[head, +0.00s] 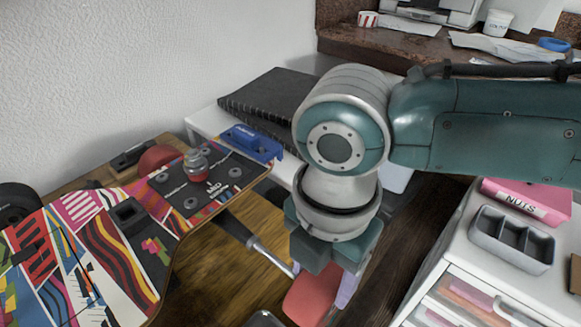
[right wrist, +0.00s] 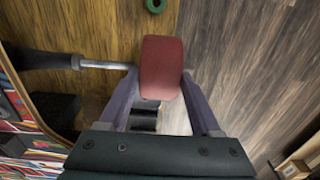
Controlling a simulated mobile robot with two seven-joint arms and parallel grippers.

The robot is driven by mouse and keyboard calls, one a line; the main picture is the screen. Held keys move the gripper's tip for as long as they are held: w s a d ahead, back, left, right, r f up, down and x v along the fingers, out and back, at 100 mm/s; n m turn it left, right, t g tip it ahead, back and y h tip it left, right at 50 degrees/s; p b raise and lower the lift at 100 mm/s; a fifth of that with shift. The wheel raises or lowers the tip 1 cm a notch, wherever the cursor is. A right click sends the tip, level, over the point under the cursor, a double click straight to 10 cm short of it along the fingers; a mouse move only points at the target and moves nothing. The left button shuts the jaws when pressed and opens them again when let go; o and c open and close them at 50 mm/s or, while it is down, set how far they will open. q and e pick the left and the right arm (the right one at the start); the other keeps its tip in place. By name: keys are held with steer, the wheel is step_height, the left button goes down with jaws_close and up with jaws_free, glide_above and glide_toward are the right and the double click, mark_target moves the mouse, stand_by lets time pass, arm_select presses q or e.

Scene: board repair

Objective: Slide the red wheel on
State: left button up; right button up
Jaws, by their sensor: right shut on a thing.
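My right gripper (head: 321,279) is shut on a red wheel (head: 308,299) and points down over the floor beside the board. In the right wrist view the wheel (right wrist: 161,68) sits between the two fingers (right wrist: 159,97). The silver axle (head: 270,256) sticks out from the dark truck (head: 234,228) toward the wheel. In the right wrist view the axle (right wrist: 105,64) lines up with the wheel's left side and reaches close to it. I cannot tell whether its tip is inside the wheel. Another red wheel (head: 158,159) shows at the board's far side. My left gripper is out of view.
A blue tool (head: 251,142) lies behind. At right, a grey compartment tray (head: 511,240) and a pink NUTS box (head: 527,200) stand on a white drawer unit. A green ring (right wrist: 156,5) lies below.

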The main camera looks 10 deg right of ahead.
stand_by(0.5)
steer(key=shift+w+a+f, duration=0.1)
steer(key=shift+w+a, duration=0.1)
steer(key=shift+w, duration=0.1)
steer(key=shift+w+a+b, duration=0.9)
steer(key=shift+w+b, duration=0.2)
steer(key=shift+b, duration=0.15)
steer(key=shift+p, duration=0.4)
stand_by(0.3)
